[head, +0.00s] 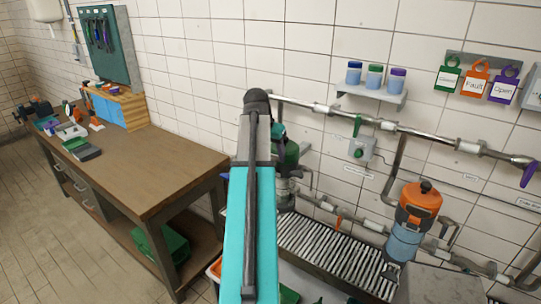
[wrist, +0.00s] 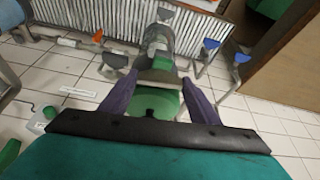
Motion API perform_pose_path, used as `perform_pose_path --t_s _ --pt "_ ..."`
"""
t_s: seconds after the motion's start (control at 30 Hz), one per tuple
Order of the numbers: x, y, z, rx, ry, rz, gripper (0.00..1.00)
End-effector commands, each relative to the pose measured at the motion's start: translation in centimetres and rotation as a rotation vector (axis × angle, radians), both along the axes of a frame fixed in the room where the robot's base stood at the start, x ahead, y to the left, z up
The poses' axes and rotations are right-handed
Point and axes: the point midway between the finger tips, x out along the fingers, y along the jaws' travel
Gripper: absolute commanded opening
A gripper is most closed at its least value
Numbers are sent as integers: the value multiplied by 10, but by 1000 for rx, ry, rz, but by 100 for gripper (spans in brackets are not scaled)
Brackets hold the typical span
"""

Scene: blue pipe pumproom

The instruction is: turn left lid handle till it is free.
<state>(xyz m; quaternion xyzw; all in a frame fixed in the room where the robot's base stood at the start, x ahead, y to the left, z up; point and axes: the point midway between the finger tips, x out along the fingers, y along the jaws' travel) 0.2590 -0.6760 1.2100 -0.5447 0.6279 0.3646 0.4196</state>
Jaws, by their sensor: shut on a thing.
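The left vessel has a green lid (head: 291,153) and stands at the left end of the drain grate. My arm covers part of it in the head view. In the wrist view the green lid (wrist: 153,104) lies between the purple fingers of my gripper (wrist: 160,86). The fingers are shut on the lid handle (wrist: 158,76), a dark bar across the lid; its exact turn is hard to tell. The grey vessel body (wrist: 160,40) shows beyond it.
An orange-lidded vessel (head: 419,198) stands to the right. A steel pipe (head: 400,128) runs along the wall above, with a shelf (head: 372,95) of jars and coloured tags (head: 476,79). A wooden workbench (head: 150,165) stands at left.

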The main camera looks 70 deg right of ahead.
Motion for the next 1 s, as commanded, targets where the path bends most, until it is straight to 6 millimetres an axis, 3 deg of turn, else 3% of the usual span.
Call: perform_pose_path --t_s 0.33,0.37,0.47,1.0 --pt "2 0 1 -2 -5 23 34" --pt "2 0 1 -2 -5 23 58" --pt "2 0 1 -2 -4 21 75" --pt "1 2 5 -2 -2 20 75"
